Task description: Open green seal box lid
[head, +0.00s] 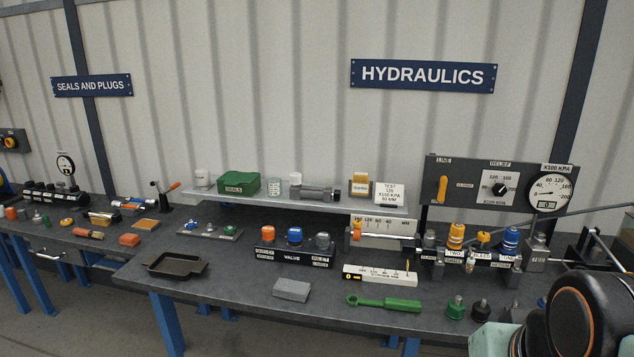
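The green seal box (239,184) stands on the raised grey shelf at the back of the bench, left of centre. Its front carries a label reading SEALS. Its lid (239,177) appears to be down on the box. Part of my arm shows at the lower right corner, far from the box. My gripper's fingers are not in the frame.
A white cylinder (202,177) stands left of the box and a clear jar (267,186) close on its right. The shelf (330,205) also holds a grey fitting (318,193). Below on the bench are a valve rack (295,258), a black tray (176,265) and a green wrench (385,303).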

